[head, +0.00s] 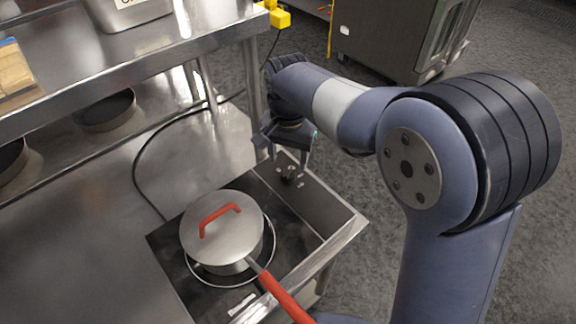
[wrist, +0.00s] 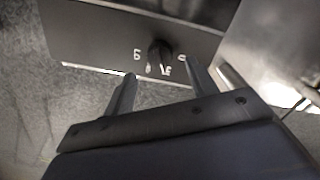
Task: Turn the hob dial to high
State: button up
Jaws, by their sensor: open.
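The hob dial (head: 289,173) is a small dark knob on the dark panel at the far end of the hob (head: 328,214). In the wrist view the dial (wrist: 158,52) sits among white marks, which are too blurred to read surely. My gripper (head: 289,158) is open and empty, just above and beside the dial in the head view. In the wrist view my gripper's two fingers (wrist: 162,82) point toward the panel, with the dial beyond and between their tips. I see no contact with the dial.
A lidded steel pot (head: 222,230) with a red lid handle and a long red handle (head: 284,300) stands on the hob. A steel shelf (head: 120,70) runs above the counter at left. A black cable (head: 139,165) lies behind the hob.

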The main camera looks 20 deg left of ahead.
aim_at(288, 171)
notch_tip(288, 171, up, 6)
jog(key=shift+r, duration=0.25)
jog(key=shift+f, duration=0.15)
notch_tip(288, 171, down, 11)
jog(key=shift+r+p, duration=0.1)
jog(key=shift+p, duration=0.2)
jog(key=shift+r, duration=0.1)
dwell(0.3)
